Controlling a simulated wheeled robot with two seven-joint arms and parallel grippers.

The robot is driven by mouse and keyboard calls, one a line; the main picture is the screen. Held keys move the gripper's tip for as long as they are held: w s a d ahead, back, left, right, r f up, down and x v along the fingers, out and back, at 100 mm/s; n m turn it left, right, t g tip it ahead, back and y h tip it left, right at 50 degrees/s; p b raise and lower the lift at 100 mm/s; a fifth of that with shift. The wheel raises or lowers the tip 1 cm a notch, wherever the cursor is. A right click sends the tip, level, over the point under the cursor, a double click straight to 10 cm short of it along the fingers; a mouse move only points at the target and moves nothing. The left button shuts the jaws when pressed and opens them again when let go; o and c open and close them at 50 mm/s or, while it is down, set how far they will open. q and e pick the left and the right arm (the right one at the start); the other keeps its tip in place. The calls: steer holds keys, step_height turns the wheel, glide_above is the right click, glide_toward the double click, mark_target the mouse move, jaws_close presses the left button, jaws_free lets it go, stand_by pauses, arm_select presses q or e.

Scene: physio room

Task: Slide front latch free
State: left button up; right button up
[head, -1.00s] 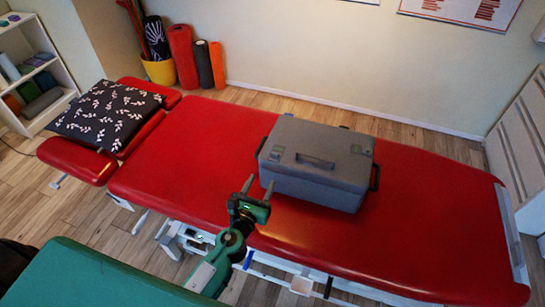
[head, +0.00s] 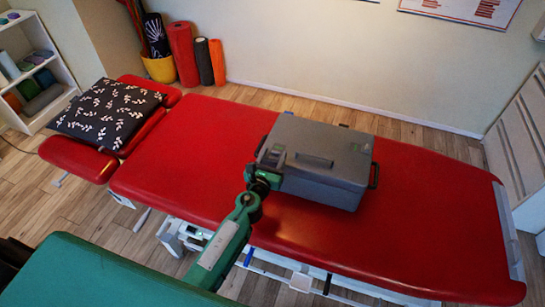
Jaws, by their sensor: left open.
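A grey hard case (head: 318,180) with a closed lid and a carry handle (head: 314,160) on top lies on the red treatment table. Small latch-like fittings show on its lid edges, one at the left (head: 277,149) and one at the right (head: 357,149). I cannot tell which is the front latch or whether it is slid. My left gripper (head: 270,160) is open at the case's near left corner, by the left fitting. Its fingers are hard to make out against the grey case, so I cannot tell contact. My right gripper is not in view.
The red table (head: 190,150) is clear to the left and right of the case. A dark leaf-patterned pillow (head: 105,113) lies at its head end. Dark side handles (head: 374,176) stick out from the case. Rolled mats (head: 184,55) stand by the wall.

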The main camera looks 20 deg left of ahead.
arm_select(q)
steer(key=shift+c, duration=0.5)
jaws_close()
steer(key=shift+w, duration=1.45)
steer(key=shift+o, duration=0.5)
jaws_free()
steer(key=shift+s, duration=0.15)
steer(key=s+b, duration=0.1)
steer(key=s, duration=1.2)
steer(key=shift+s+a, duration=0.15)
steer(key=shift+s, duration=0.15)
